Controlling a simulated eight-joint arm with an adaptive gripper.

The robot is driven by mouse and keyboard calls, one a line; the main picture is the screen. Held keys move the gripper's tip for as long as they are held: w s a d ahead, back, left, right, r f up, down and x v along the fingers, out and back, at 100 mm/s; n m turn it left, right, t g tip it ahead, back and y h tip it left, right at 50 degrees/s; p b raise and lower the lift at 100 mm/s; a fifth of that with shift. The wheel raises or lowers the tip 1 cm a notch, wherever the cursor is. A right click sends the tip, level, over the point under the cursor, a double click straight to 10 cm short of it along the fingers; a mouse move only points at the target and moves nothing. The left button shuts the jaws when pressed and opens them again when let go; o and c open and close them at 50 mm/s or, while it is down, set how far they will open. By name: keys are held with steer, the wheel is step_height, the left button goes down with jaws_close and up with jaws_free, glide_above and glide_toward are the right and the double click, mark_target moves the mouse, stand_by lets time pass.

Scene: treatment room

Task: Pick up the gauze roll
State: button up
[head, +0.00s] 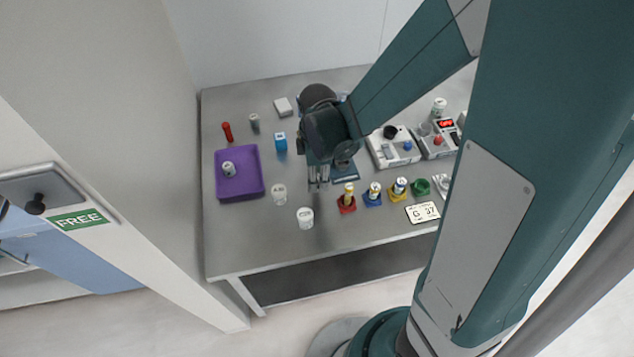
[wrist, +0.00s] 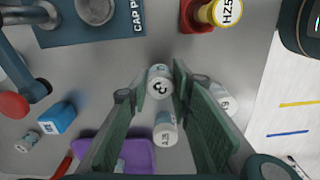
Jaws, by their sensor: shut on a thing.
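My gripper (head: 318,184) points down over the middle of the steel table. In the wrist view its two green fingers are closed on a short white cylinder (wrist: 160,82) with a dark "3" on its round end. This cylinder may be the gauze roll; its sides are partly covered by the fingers, and I cannot make it out clearly in the head view. Two similar white cylinders stand apart from the gripper: one (head: 279,193) to its left, also in the wrist view (wrist: 165,133), and one (head: 305,217) nearer the front edge.
A purple tray (head: 252,186) holding a small white container (head: 229,169) is at the left. A blue box (head: 280,143) and a red item (head: 228,132) stand behind. Coloured holders with vials (head: 347,200) line the right, with devices (head: 394,148) behind. The front-left table surface is clear.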

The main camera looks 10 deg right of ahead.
steer(key=shift+r+p, duration=0.45)
steer(key=shift+r, duration=2.5)
steer(key=w+a, duration=0.8)
steer(key=a, duration=0.2)
steer(key=n, duration=0.1)
glide_above(248, 171)
steer(key=shift+s+r, duration=0.1)
steer(key=shift+r, duration=0.25)
steer(key=shift+f, duration=3.15)
